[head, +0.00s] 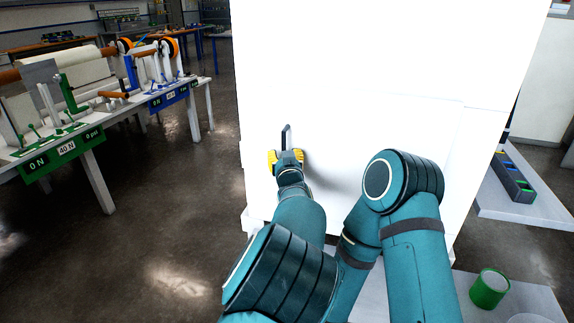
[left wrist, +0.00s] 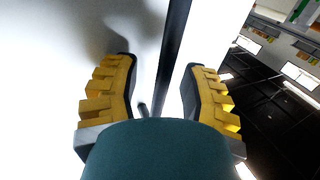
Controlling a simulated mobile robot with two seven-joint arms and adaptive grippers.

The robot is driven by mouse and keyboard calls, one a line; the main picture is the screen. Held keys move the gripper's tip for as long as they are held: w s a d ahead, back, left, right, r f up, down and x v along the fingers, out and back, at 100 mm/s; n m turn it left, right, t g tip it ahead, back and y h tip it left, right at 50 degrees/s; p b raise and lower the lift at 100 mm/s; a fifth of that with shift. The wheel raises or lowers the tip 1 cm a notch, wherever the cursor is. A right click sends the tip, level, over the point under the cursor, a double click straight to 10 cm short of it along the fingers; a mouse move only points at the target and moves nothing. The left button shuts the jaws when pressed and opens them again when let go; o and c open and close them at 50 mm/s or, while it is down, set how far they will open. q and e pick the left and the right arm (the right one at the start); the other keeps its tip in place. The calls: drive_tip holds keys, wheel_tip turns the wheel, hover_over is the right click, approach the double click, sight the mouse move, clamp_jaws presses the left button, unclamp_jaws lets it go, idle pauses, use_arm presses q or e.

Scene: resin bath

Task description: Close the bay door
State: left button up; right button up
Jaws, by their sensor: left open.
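The bay door (head: 350,70) is a large plain white panel that fills the middle of the head view. A dark upright bar handle (head: 287,134) stands on its left part. My left gripper (head: 286,157) is at the lower part of this handle. In the left wrist view the dark handle bar (left wrist: 177,45) runs between the two yellow fingers of my left gripper (left wrist: 161,66), which are apart. Whether a finger touches the bar I cannot tell. How far the door stands open is not clear. My right gripper is out of view, though my right arm shows.
A white bench (head: 95,170) with rollers and a green gauge sign stands at the left, with bare floor (head: 165,210) before it. At the right are a compartment tray (head: 513,180) on a white surface and a green cup (head: 489,289).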

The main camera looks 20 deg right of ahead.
use_arm(q)
drive_tip(key=s+a, duration=0.2)
drive_tip(key=s, duration=0.9)
drive_tip(key=shift+s, duration=0.3)
drive_tip(key=s+a+f+n+g+y, duration=0.25)
drive_tip(key=a+f+g, duration=0.55)
drive_tip(key=a+f, duration=1.45)
drive_tip(key=s+a+f+g, duration=0.4)
drive_tip(key=s+a+f, duration=0.1)
drive_tip(key=s+f, duration=0.5)
drive_tip(key=s+a+f+g+h, duration=0.1)
drive_tip(key=s+g, duration=0.1)
drive_tip(key=s, duration=0.5)
drive_tip(key=s+a+f+n+g+h, duration=0.1)
drive_tip(key=s+g+h, duration=0.1)
drive_tip(key=s, duration=0.5)
drive_tip(key=shift+f, duration=0.1)
